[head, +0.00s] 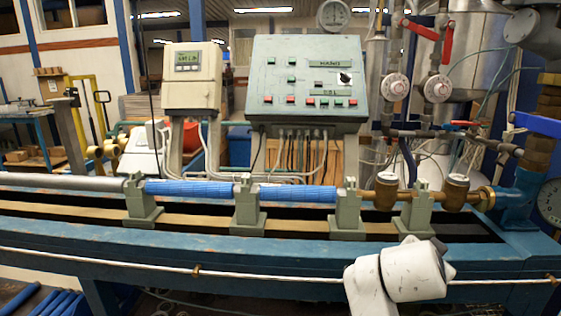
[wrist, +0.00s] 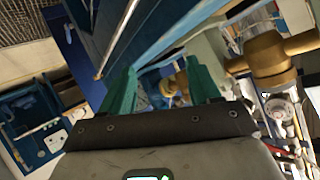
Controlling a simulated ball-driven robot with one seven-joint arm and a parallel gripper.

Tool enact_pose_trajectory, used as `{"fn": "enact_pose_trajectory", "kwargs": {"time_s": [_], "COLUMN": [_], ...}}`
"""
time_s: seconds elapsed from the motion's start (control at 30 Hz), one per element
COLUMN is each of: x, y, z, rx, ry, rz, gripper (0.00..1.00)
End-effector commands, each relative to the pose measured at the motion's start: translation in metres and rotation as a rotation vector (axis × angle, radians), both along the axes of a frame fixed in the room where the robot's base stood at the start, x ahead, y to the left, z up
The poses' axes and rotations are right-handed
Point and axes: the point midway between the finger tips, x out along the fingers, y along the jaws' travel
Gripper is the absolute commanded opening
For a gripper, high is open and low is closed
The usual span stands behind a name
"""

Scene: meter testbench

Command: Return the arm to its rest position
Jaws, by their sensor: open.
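My arm (head: 400,275) shows as white links at the lower right of the head view, in front of the blue bench. My gripper (wrist: 162,92) is in the wrist view, with two green fingers spread apart and nothing between them. The gripper itself cannot be made out in the head view. In the wrist view, brass fittings and part of the blue bench lie beyond the fingers.
The blue bench (head: 230,255) runs across the head view with a blue pipe (head: 190,190) held in grey-green clamps (head: 248,205). A control box (head: 306,85) stands behind. Brass fittings (head: 455,192) and a dial gauge (head: 550,202) are at right.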

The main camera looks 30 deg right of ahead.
Motion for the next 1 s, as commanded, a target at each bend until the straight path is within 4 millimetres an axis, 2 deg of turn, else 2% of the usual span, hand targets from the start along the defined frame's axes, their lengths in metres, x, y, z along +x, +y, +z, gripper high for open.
{"fn": "enact_pose_trajectory", "kwargs": {"time_s": [0.03, 0.1, 0.2, 0.3, 0.5, 0.63, 0.67, 0.7, 0.8, 1.0], "x": [-0.002, -0.004, -0.016, -0.033, -0.073, -0.101, -0.109, -0.115, -0.128, -0.155], "y": [0.019, 0.046, 0.088, 0.128, 0.193, 0.228, 0.236, 0.239, 0.234, 0.230], "z": [-0.029, -0.065, -0.113, -0.152, -0.201, -0.221, -0.225, -0.239, -0.268, -0.311], "rx": [0.024, 0.054, 0.089, 0.114, 0.137, 0.143, 0.145, 0.152, 0.193, 0.263], "ry": [0.087, 0.201, 0.354, 0.476, 0.627, 0.686, 0.697, 0.712, 0.756, 0.834], "rz": [0.110, 0.276, 0.525, 0.760, 1.139, 1.351, 1.398, 1.425, 1.405, 1.389], "gripper": [0.62, 0.62, 0.62, 0.62, 0.62, 0.62, 0.62, 0.62, 0.62, 0.62]}}
